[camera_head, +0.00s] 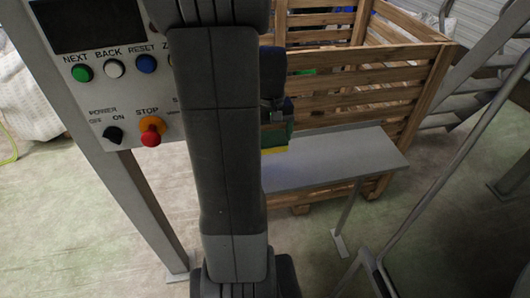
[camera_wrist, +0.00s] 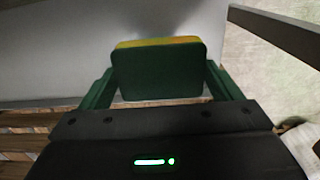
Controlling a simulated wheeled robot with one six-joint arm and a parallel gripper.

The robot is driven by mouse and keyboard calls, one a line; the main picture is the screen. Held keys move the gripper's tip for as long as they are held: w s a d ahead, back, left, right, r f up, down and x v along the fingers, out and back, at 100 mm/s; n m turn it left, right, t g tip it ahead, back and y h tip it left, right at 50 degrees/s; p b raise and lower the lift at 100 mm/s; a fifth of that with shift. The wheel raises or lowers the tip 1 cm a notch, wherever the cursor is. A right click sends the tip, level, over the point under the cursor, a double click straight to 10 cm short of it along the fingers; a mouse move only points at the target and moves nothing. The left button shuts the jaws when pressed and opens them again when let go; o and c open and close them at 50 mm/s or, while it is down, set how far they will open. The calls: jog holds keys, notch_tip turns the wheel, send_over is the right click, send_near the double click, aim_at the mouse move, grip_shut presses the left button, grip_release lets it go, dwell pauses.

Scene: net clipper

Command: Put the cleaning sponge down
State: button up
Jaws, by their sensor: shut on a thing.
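The cleaning sponge is green with a yellow layer. In the wrist view the sponge (camera_wrist: 158,72) sits between the two green fingers of my gripper (camera_wrist: 160,88), which is shut on it. In the head view the sponge (camera_head: 274,147) shows only in part, with its yellow side lowest, over the near left part of a grey bench top (camera_head: 345,157). My own arm hides much of the gripper there. I cannot tell whether the sponge touches the bench.
A wooden slatted crate (camera_head: 415,52) stands behind the bench. A control panel (camera_head: 105,95) with several buttons is at the left. Metal railings (camera_head: 455,150) rise at the right. The right part of the bench top is clear.

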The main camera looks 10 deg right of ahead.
jog(key=shift+w+f, duration=0.2)
jog(key=shift+f, duration=0.15)
notch_tip(320, 180, down, 9)
jog(key=shift+f, duration=0.15)
jog(key=shift+b, duration=0.3)
jog(key=shift+f, duration=0.2)
jog(key=o, duration=0.7)
jog(key=shift+r, duration=0.1)
notch_tip(320, 180, up, 12)
jog(key=shift+r+p, duration=0.15)
jog(key=shift+p, duration=0.3)
